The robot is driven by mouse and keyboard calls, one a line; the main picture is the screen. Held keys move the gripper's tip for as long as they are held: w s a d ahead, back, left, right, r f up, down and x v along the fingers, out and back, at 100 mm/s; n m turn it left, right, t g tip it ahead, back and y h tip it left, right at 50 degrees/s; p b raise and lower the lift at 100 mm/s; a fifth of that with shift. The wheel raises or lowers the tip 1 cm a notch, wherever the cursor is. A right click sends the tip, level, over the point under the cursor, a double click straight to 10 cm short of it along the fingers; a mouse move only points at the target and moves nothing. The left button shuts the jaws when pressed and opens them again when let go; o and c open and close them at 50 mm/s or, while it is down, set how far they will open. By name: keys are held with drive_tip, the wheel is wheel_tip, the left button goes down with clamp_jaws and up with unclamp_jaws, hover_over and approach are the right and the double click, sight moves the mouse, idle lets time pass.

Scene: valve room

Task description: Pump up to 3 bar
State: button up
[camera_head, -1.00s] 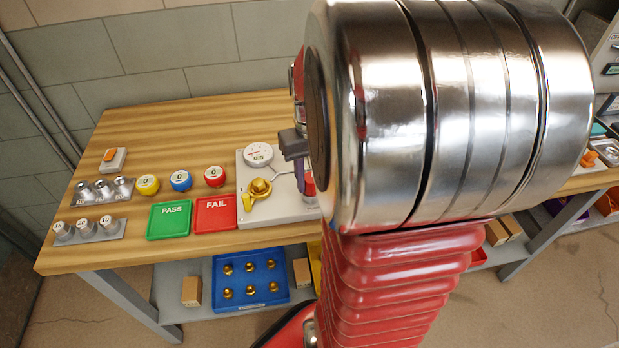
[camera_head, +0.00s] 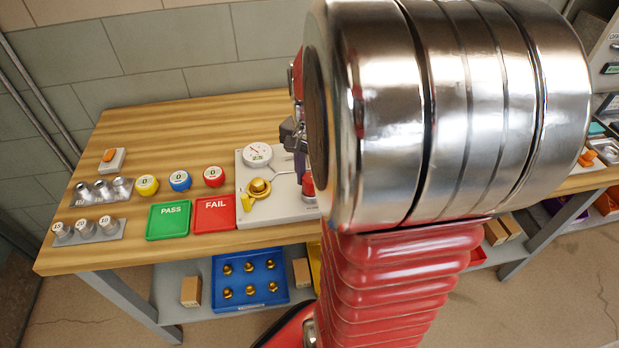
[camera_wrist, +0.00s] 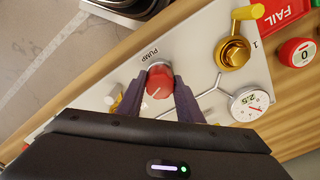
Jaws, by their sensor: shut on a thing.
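The red pump knob (camera_wrist: 160,82) sits on the pale test plate (camera_wrist: 205,95) beside the label PUMP, with a pale pointer line on it. My gripper (camera_wrist: 161,86) is shut on this knob, one dark finger on each side. A brass fitting with a yellow lever (camera_wrist: 234,50) stands on the plate, joined to the lines drawn there. In the head view my arm hides most of the knob.
Green PASS tray (camera_head: 168,221) and red FAIL tray (camera_head: 214,215) lie left of the plate. Yellow, blue and red round gauges (camera_head: 180,180) stand behind them. Metal cylinders stand in racks (camera_head: 100,190) at the left. A blue tray (camera_head: 250,280) of brass parts is on the lower shelf.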

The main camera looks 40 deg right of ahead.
drive_tip(key=m, duration=0.4)
drive_tip(key=shift+w+a, duration=0.1)
idle(0.3)
drive_tip(key=o, duration=1)
drive_tip(key=shift+o, duration=0.2)
wheel_tip(320, 180, up, 14)
drive_tip(key=shift+f, duration=0.15)
